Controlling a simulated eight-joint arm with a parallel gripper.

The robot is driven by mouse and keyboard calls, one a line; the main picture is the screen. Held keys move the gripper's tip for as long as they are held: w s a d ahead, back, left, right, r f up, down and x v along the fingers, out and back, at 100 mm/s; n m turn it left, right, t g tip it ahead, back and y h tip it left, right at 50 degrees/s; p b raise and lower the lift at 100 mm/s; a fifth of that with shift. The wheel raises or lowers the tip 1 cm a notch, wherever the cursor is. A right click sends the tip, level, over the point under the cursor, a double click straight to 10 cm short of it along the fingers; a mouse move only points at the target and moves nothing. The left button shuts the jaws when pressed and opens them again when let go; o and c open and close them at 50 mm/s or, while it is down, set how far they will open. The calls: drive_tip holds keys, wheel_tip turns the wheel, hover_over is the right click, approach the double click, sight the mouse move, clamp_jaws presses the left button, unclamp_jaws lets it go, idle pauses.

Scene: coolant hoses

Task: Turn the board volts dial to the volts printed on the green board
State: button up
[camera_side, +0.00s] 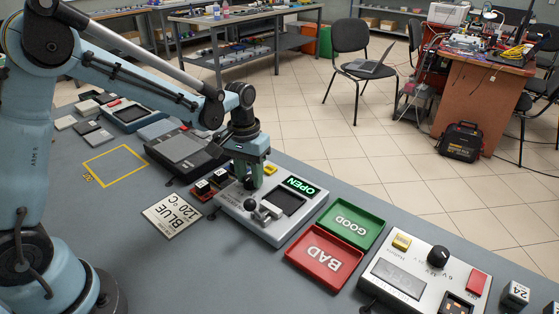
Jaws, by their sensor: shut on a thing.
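My gripper (254,177) points down over the left part of a light grey fixture (232,206). It is shut on a green piece (259,163) that looks like the green board, seen nearly edge-on; any print on it cannot be read. A black dial (438,256) stands on a grey box at the lower right, well away from my gripper. Its small labels include a V, but its setting cannot be read.
A green GOOD tray (350,222) and a red BAD tray (323,259) lie between fixture and dial box. The box has a yellow button (402,242), grey display (398,279) and red switch (477,282). A printed BLUE 120 °C card (173,215) lies left; bench space before it is clear.

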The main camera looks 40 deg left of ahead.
sight(248, 176)
drive_tip(key=shift+m, duration=0.5)
drive_tip(key=o, duration=1)
drive_tip(key=shift+o, duration=0.2)
wheel_tip(248, 176, up, 12)
drive_tip(key=shift+a, duration=0.25)
